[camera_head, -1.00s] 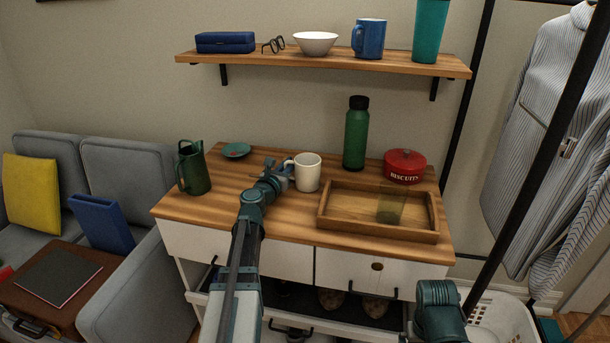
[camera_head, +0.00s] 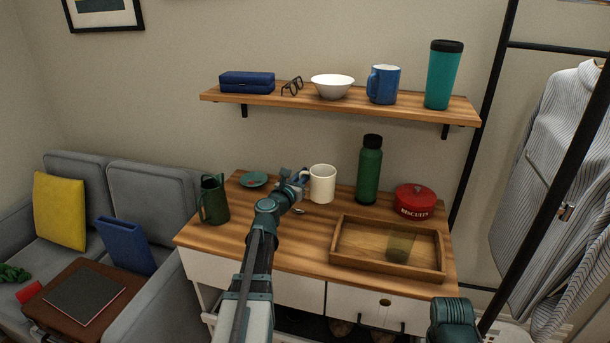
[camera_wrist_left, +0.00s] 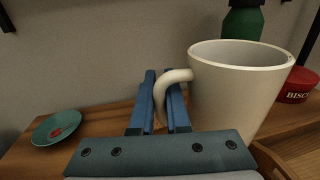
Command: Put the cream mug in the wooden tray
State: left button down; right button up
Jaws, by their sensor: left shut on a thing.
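The cream mug (camera_head: 321,184) is upright and appears raised a little above the desk, left of the green bottle. My left gripper (camera_head: 303,178) is shut on its handle from the left. In the left wrist view the blue fingers (camera_wrist_left: 164,98) sit on both sides of the handle, and the mug (camera_wrist_left: 236,88) fills the right side. The wooden tray (camera_head: 386,271) lies on the desk to the right and in front of the mug. A translucent greenish glass (camera_head: 400,246) stands in its right part. My right gripper is out of sight; only part of that arm shows at the bottom right.
The green bottle (camera_head: 369,172) and red biscuit tin (camera_head: 415,201) stand behind the tray. A dark green pitcher (camera_head: 214,200) and teal saucer (camera_head: 253,179) are at the left. A small object (camera_head: 298,210) lies below the mug. A shelf (camera_head: 300,104) hangs above. The tray's left part is clear.

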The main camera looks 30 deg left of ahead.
aim_at(360, 253)
jog(key=l+u, duration=0.1)
jog(key=l, duration=0.3)
jog(key=k+l+u, duration=0.1)
jog(key=l, duration=0.35)
jog(key=k+l+u, duration=0.1)
jog(key=l, duration=0.3)
jog(key=k+l+u, duration=0.1)
jog(key=l, duration=0.3)
jog(key=k+l, duration=0.15)
jog(key=l, duration=0.25)
jog(key=k+l+u, duration=0.15)
jog(key=l, duration=0.25)
jog(key=i, duration=0.5)
